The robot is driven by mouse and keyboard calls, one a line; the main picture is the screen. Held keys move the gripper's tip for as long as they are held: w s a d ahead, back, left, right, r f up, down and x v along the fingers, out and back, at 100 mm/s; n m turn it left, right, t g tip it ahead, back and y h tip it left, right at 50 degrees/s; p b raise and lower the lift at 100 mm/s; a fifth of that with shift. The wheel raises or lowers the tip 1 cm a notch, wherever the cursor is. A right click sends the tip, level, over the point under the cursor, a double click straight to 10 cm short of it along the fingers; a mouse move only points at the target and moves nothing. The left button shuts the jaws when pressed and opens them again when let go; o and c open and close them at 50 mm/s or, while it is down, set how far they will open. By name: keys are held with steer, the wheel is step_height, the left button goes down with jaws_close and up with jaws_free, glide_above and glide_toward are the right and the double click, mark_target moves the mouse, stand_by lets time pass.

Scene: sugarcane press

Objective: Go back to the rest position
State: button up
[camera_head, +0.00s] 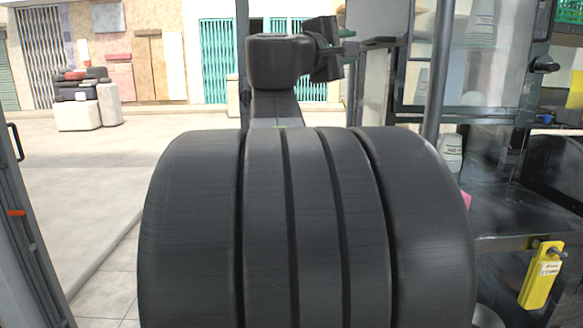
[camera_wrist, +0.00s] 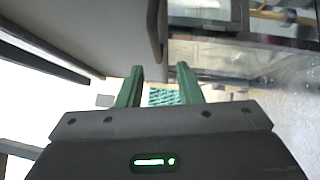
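My gripper (camera_wrist: 158,72) shows in the wrist view with its two green fingers standing apart. Nothing is between the fingertips, and no held object shows. In the head view my arm rises in the upper middle, behind a large dark ribbed shape that fills the lower middle and seems to be part of my own body.
At right stand a glass-sided press stall with a metal counter (camera_head: 500,212) and a yellow tag (camera_head: 541,275). A metal post (camera_head: 438,70) rises close to my arm's right. Open paved ground (camera_head: 70,185) lies left, with stacked sacks (camera_head: 80,100) farther back.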

mark_target(366, 42)
steer(key=x, duration=0.7)
steer(key=shift+r, duration=0.1)
steer(key=shift+r+p, duration=0.15)
steer(key=shift+p, duration=0.25)
